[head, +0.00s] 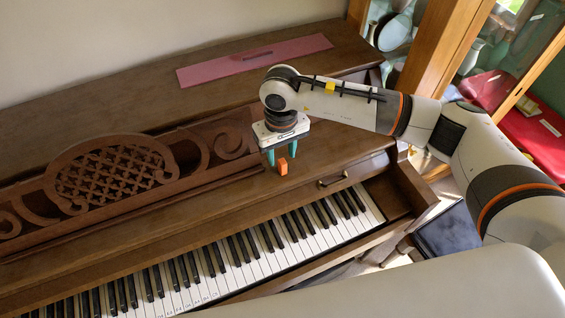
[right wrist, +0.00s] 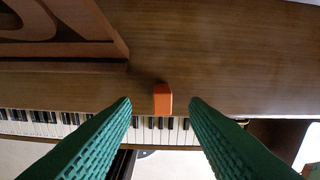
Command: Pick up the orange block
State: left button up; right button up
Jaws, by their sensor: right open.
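The orange block (head: 282,167) is a small block standing on the wooden ledge of the piano above the keys, right of the carved music stand. My right gripper (head: 282,157) hangs over the ledge just above the block, its teal fingers pointing down. In the right wrist view the block (right wrist: 163,98) shows between and beyond the two green textured fingertips (right wrist: 160,103). The fingers are open, with a gap on each side of the block, and hold nothing. My left gripper is not in view.
The carved music stand (head: 115,172) rises left of the block. The piano keys (head: 240,250) run along the front below the ledge. A red cloth strip (head: 255,60) lies on the piano top. A glass-fronted cabinet (head: 440,50) stands at the right. The ledge around the block is clear.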

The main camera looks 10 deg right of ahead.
aim_at(283, 162)
jog(key=shift+s+f+p, duration=0.1)
jog(key=shift+f+p, duration=0.25)
jog(key=shift+f, duration=0.05)
notch_tip(283, 162, down, 4)
jog(key=shift+d+r+p, duration=0.15)
jog(key=shift+r+p, duration=0.05)
jog(key=shift+p, duration=0.45)
jog(key=shift+f, duration=0.35)
jog(key=shift+c, duration=0.3)
grip_shut()
